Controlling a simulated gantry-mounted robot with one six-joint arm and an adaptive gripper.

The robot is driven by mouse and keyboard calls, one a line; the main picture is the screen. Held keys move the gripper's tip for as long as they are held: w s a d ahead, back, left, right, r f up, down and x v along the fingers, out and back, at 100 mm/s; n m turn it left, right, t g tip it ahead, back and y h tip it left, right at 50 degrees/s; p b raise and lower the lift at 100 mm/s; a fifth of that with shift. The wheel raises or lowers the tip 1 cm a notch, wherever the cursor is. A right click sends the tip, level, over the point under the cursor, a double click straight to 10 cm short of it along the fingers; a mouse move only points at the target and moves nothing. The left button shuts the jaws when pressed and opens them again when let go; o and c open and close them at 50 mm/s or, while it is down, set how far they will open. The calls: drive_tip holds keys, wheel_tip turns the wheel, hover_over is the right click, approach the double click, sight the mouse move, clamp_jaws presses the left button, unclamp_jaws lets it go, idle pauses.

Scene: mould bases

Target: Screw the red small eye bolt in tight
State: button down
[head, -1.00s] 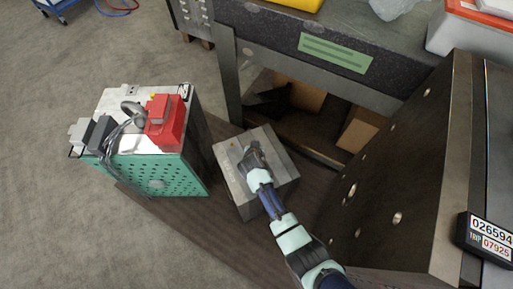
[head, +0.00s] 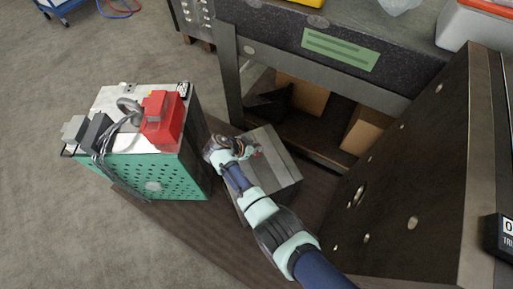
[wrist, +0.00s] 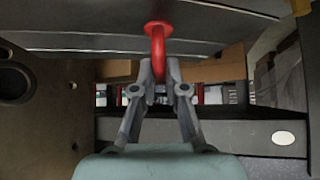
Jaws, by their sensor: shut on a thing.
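The red small eye bolt (wrist: 156,36) shows at the top middle of the wrist view, against the grey steel block (wrist: 90,42). Its ring hangs between the fingertips of my gripper (wrist: 159,72), which is shut on it. In the head view my gripper (head: 252,151) is low over the top of the block (head: 282,172), with a small bit of red at its tip. The arm hides part of the block's top. I cannot tell how deep the bolt's thread sits.
A green perforated unit (head: 180,180) with a red part (head: 160,118) and cables stands close to the left. A large dark plate (head: 400,190) with holes stands to the right. A workbench (head: 285,42) with boxes under it is behind. The block rests on a brown mat (head: 190,215).

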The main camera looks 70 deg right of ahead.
drive_tip(key=shift+f, duration=0.1)
drive_tip(key=shift+m+g+y, duration=0.7)
drive_tip(key=shift+m+g, duration=0.2)
drive_tip(key=shift+m, duration=0.7)
drive_tip(key=c, duration=1.1)
unclamp_jaws()
drive_tip(key=shift+c, duration=0.2)
wheel_tip(320, 180, up, 5)
drive_tip(key=p, duration=0.5)
drive_tip(key=shift+r, duration=0.2)
drive_tip(key=shift+f, duration=0.1)
